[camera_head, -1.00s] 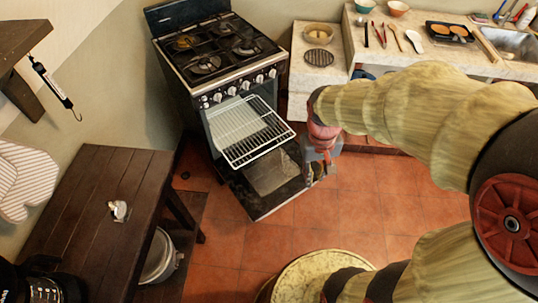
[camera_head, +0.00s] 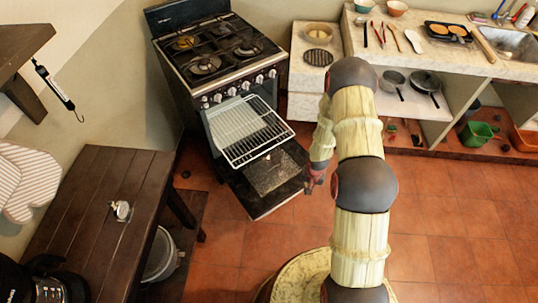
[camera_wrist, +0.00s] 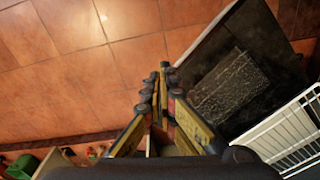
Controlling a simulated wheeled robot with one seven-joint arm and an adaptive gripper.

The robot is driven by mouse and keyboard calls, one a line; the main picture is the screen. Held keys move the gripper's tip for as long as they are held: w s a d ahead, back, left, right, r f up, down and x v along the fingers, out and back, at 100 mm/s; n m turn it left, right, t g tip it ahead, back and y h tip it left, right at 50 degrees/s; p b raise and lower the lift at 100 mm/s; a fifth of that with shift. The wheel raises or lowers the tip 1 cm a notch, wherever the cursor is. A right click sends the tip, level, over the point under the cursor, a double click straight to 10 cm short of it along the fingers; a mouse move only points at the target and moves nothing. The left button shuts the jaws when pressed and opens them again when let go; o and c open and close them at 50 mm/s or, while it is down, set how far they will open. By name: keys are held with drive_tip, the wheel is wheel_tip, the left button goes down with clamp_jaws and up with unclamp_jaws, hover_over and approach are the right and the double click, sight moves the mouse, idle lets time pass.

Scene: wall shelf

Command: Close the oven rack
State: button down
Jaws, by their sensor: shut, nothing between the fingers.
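The oven (camera_head: 205,62) stands at the back, left of the counter, with its door (camera_head: 262,208) folded down and open. The wire oven rack (camera_head: 247,129) is slid partly out over the open door. In the wrist view the rack (camera_wrist: 290,135) shows at the lower right and the open door (camera_wrist: 230,75) beside it. My gripper (camera_head: 314,182) is to the right of the door, near its right edge and apart from the rack. In the wrist view my gripper (camera_wrist: 161,75) has its fingers together and empty, with the floor tiles beyond.
A dark wooden table (camera_head: 95,205) stands at the left, with a small metal item (camera_head: 121,210) on it. The counter (camera_head: 440,60) runs along the back right, with pans and a green pot (camera_head: 478,134) on shelves below. Tiled floor is clear at the right.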

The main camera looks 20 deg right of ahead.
drive_tip(key=w+a+f+m+t+y, duration=0.1)
drive_tip(key=w+a+f+m+t, duration=0.25)
drive_tip(key=w+f, duration=0.45)
drive_tip(key=w+a+r+m+t+y, duration=0.25)
drive_tip(key=w+r+m+t, duration=0.3)
drive_tip(key=w, duration=0.45)
drive_tip(key=w+r+b+x, duration=0.1)
drive_tip(key=b+x, duration=0.3)
drive_tip(key=x, duration=0.9)
drive_tip(key=shift+w+a+n, duration=0.2)
drive_tip(key=shift+n, duration=0.2)
drive_tip(key=shift+r, duration=0.1)
